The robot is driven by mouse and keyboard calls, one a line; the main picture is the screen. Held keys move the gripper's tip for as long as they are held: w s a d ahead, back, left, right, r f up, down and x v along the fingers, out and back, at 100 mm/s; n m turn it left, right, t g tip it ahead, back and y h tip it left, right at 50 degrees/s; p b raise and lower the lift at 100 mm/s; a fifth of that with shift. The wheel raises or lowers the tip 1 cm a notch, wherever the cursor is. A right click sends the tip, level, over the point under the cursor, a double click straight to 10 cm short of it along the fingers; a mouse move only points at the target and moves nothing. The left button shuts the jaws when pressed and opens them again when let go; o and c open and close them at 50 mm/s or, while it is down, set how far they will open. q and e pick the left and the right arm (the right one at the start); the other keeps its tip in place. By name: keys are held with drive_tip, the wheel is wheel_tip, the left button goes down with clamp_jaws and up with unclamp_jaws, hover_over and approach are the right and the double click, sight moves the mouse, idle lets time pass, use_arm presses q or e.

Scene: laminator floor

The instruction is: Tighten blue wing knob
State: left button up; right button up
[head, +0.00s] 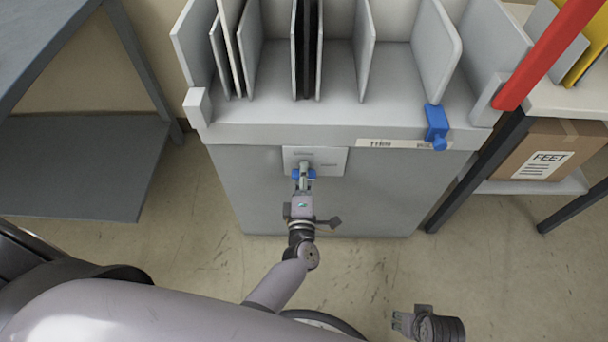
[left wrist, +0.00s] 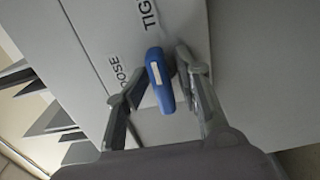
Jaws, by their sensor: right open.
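The blue wing knob (head: 296,174) sits on a pale plate (head: 330,160) on the front of the grey cabinet. In the left wrist view the knob (left wrist: 160,80) stands edge-on with a light mark on it, beside the printed words "TIGHT" and partly hidden "LOOSE". My left gripper (head: 304,178) is at the knob, with one finger on each side; in the left wrist view its fingertips (left wrist: 160,72) close on the knob's two sides. My right gripper (head: 403,322) is low at the front right, open and empty, away from the cabinet.
A blue clip-like part (head: 436,124) hangs over the cabinet's edge by a label strip (head: 390,144). Upright dividers (head: 365,45) stand on top. A dark table (head: 80,165) is at left; a red bar (head: 545,55) and a cardboard box (head: 540,150) are at right.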

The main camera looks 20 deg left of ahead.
use_arm(q)
drive_tip(key=shift+w+a, duration=0.1)
drive_tip(key=shift+s+f, duration=0.1)
drive_tip(key=shift+s, duration=0.2)
drive_tip(key=v, duration=0.7)
idle(0.3)
